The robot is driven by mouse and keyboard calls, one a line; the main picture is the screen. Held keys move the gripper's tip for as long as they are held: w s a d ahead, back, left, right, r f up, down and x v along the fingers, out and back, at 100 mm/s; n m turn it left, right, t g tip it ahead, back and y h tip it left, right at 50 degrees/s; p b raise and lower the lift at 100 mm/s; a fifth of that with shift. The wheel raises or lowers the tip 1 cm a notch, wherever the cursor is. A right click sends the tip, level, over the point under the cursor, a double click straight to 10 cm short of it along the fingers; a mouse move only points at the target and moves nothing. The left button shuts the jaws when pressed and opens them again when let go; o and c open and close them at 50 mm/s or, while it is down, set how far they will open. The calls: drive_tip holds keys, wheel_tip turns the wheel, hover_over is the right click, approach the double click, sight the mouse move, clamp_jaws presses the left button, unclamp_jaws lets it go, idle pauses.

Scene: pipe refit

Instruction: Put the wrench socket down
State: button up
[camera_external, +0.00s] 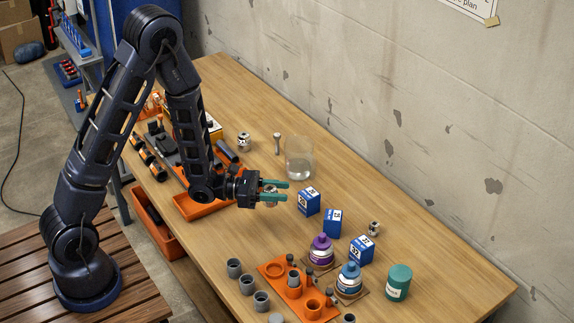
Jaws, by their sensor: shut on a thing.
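My gripper (276,191) has teal fingers. It is above the middle of the wooden table (335,220), just left of the blue boxes. The fingers are shut on a small greyish thing, the wrench socket (270,188) as far as I can tell. The fingers hide most of it. I cannot tell whether it touches the table or hangs above it.
Blue numbered boxes (308,201) stand right of my gripper, with a glass jar (299,158) behind. An orange tray (205,207) is at left. Purple (321,251) and blue bottles (349,279), a teal can (398,283), grey fittings (247,284) and an orange rack (273,272) fill the front.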

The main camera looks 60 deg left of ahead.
drive_tip(key=shift+r, duration=1.4)
wheel_tip(320, 180, up, 9)
drive_tip(key=m+g+h, duration=0.6)
drive_tip(key=m+g, duration=0.2)
drive_tip(key=g, duration=0.2)
hover_over(403, 272)
wheel_tip(403, 272, down, 19)
drive_tip(key=shift+f, duration=0.15)
drive_tip(key=shift+f, duration=0.15)
drive_tip(key=o, duration=1.1)
